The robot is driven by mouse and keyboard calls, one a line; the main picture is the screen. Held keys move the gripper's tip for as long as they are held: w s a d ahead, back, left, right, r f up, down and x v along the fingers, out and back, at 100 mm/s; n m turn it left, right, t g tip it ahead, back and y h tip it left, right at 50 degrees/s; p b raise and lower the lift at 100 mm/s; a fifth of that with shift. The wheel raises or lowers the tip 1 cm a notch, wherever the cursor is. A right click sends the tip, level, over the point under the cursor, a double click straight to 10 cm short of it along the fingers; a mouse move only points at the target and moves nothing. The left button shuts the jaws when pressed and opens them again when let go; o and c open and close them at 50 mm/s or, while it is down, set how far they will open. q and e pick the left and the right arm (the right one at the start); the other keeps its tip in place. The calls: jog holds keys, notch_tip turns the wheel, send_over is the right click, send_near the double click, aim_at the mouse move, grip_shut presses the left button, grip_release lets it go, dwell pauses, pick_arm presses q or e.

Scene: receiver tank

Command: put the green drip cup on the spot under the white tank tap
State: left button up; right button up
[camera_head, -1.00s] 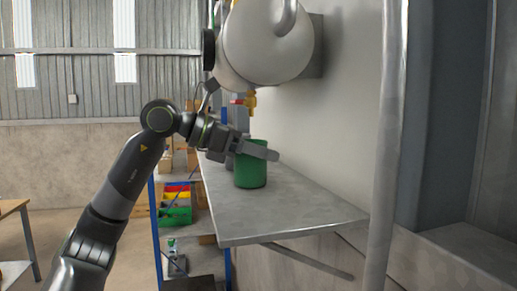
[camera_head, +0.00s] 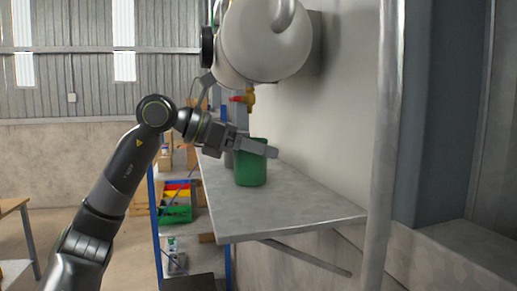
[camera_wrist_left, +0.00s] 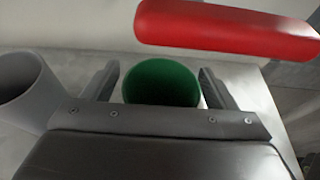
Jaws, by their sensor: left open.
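The green drip cup (camera_head: 251,166) stands upright on the grey shelf (camera_head: 285,210). In the left wrist view its open top (camera_wrist_left: 160,83) faces the camera. My left gripper (camera_head: 257,148) is at the cup's upper part; its open fingers lie on either side of the cup in the left wrist view, with a small gap showing. The white tank (camera_head: 262,42) is mounted on the wall above. Its brass tap (camera_head: 250,97) has a red handle, which shows large in the left wrist view (camera_wrist_left: 228,28). The spot is not visible. My right gripper is not in view.
A grey container (camera_wrist_left: 20,88) stands close beside the left gripper. A grey vertical pole (camera_head: 386,150) rises at the shelf's front right. The near part of the shelf is clear. Coloured bins (camera_head: 176,200) sit on a lower rack behind.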

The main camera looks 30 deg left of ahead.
pick_arm(q)
jog(key=b+v, duration=0.3)
jog(key=v, duration=0.8)
jog(key=shift+s, duration=0.2)
